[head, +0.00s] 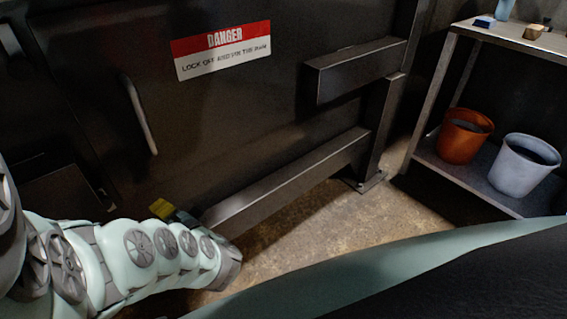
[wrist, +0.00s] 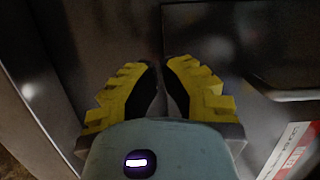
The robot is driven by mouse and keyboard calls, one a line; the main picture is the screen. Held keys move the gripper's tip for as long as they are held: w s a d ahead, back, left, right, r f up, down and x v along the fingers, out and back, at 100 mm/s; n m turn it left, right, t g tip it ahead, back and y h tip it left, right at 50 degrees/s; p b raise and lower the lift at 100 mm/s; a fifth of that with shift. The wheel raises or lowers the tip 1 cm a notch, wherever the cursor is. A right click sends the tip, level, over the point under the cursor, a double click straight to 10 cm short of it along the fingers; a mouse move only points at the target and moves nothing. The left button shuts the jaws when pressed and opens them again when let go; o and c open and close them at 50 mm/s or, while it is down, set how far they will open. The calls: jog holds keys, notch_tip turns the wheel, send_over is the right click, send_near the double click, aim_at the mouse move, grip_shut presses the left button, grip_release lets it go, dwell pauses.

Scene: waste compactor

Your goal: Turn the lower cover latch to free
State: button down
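My gripper (wrist: 161,66) has yellow-backed fingers with dark pads. Its tips are close together with a narrow dark gap; whether anything thin lies between them is too dark to tell. In the head view the yellow of my gripper (head: 168,211) shows low against the dark compactor front (head: 215,120), near the left end of the lower beam. I cannot pick out the lower cover latch in either view; it may be hidden by the gripper or lost in shadow. A pale bar handle (head: 140,115) stands on the front, up and left of the gripper.
A red and white danger sign (head: 222,50) is on the front. A lower beam (head: 290,180) and an upper beam (head: 355,70) stick out at right. A metal shelf (head: 515,36) with an orange bucket (head: 460,145) and a white bucket (head: 521,172) stands far right. Bare floor (head: 330,220) lies between.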

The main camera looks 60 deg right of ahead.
aim_at(117, 203)
jog(key=w+b, duration=0.1)
jog(key=w, duration=0.3)
jog(key=w+b, duration=0.1)
jog(key=w, duration=0.2)
jog(key=shift+w+d+f, duration=0.15)
jog(key=shift+w, duration=0.2)
jog(key=shift+a+p, duration=0.6)
jog(key=shift+a, duration=0.4)
jog(key=shift+w+a, duration=0.35)
jog(key=shift+a, duration=0.5)
jog(key=shift+w+a+f, duration=0.1)
jog(key=shift+f, duration=0.05)
jog(key=shift+w+a+m, duration=0.1)
jog(key=shift+a+m, duration=0.2)
jog(key=shift+w+a+m, duration=0.1)
jog(key=shift+a+m, duration=0.2)
jog(key=shift+a, duration=0.1)
